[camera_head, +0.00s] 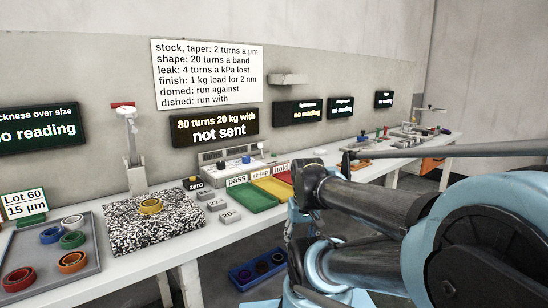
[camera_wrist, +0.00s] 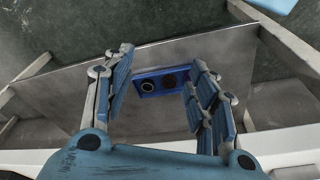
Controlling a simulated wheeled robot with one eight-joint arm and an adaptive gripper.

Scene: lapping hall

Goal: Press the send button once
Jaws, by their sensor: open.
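A control panel (camera_head: 230,155) stands at the back of the bench below a black display (camera_head: 214,127) reading "80 turns 20 kg with" and "not sent". The panel carries a dark knob (camera_head: 221,165), a blue knob (camera_head: 246,160) and a small white-topped part (camera_head: 261,146). No send label is readable, so I cannot tell which one is the send button. My gripper (camera_wrist: 160,58) is open and empty in the wrist view, pointing down past the bench edge, away from the panel. My arm covers part of the bench at right in the head view.
Green (camera_head: 254,198), yellow (camera_head: 272,188) and red trays lie before the panel. Small grey weights (camera_head: 218,205) and a speckled plate (camera_head: 130,222) with a yellow ring (camera_head: 151,206) are to their left.

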